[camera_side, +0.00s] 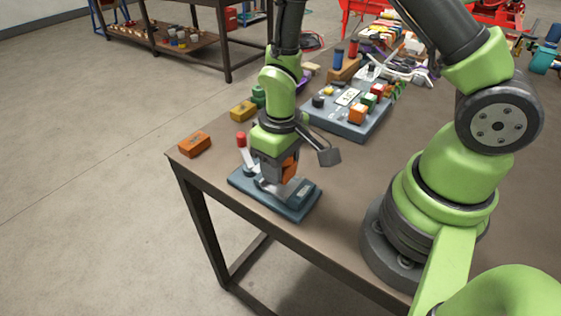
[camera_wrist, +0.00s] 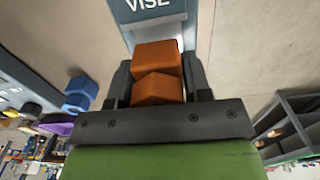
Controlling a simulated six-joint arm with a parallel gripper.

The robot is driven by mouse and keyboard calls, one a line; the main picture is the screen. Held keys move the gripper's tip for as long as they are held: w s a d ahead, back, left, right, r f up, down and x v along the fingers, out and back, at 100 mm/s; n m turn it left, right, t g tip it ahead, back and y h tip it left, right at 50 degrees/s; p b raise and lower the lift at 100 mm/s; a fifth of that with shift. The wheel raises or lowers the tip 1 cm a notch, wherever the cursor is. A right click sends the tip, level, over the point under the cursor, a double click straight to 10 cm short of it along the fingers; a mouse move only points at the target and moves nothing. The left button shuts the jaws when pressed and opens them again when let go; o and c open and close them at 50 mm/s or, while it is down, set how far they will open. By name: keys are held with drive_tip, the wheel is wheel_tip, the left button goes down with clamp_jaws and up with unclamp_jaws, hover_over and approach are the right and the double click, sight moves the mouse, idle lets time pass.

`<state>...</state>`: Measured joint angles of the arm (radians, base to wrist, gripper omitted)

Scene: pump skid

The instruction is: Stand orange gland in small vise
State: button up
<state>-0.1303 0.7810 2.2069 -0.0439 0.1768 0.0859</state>
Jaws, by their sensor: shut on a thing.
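The orange gland (camera_wrist: 157,75) is a block with angled faces, held between the two dark fingers of my gripper (camera_wrist: 158,85) in the wrist view. In the side view the gland (camera_side: 290,169) shows partly behind my gripper (camera_side: 277,176), directly over the small vise (camera_side: 240,183). The vise is a blue-grey plate with pale jaws and a red-knobbed lever (camera_side: 241,140). Its "VISE" label (camera_wrist: 148,6) shows at the top of the wrist view. The gland's lower end is hidden, so I cannot tell whether it touches the vise.
An orange block (camera_side: 194,144) lies at the table's corner, left of the vise. A yellow block (camera_side: 243,111) and a green part (camera_side: 259,95) are behind it. A grey board (camera_side: 345,122) with coloured parts stands farther back. The table's front edge runs close to the vise.

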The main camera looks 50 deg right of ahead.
drive_tip(key=shift+f, duration=1.25)
drive_tip(key=o, duration=0.9)
wheel_tip(320, 180, up, 10)
drive_tip(key=shift+f, duration=0.1)
